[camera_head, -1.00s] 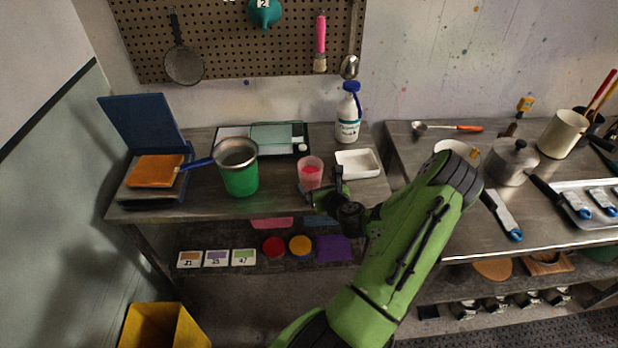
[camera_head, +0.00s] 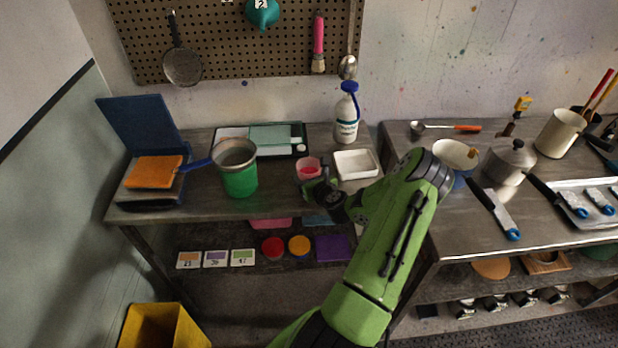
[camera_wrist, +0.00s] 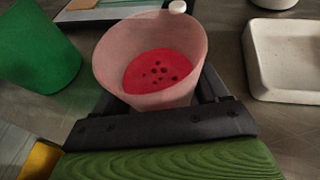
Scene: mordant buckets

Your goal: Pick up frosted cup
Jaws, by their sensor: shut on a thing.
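The frosted cup (camera_head: 308,167) is a translucent pinkish cup with red contents, standing upright near the front middle of the left metal table. In the wrist view the frosted cup (camera_wrist: 150,55) sits between the dark fingers of my gripper (camera_wrist: 160,110), and its red contents with dark specks show inside. My gripper (camera_head: 311,187) is shut on the cup from the front right in the head view and hides its lower part. I cannot tell whether the cup's base touches the table.
A green bucket (camera_head: 239,177) stands to the left of the cup, also at the wrist view's left (camera_wrist: 38,45). A white square tray (camera_head: 356,163) is close on the right.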

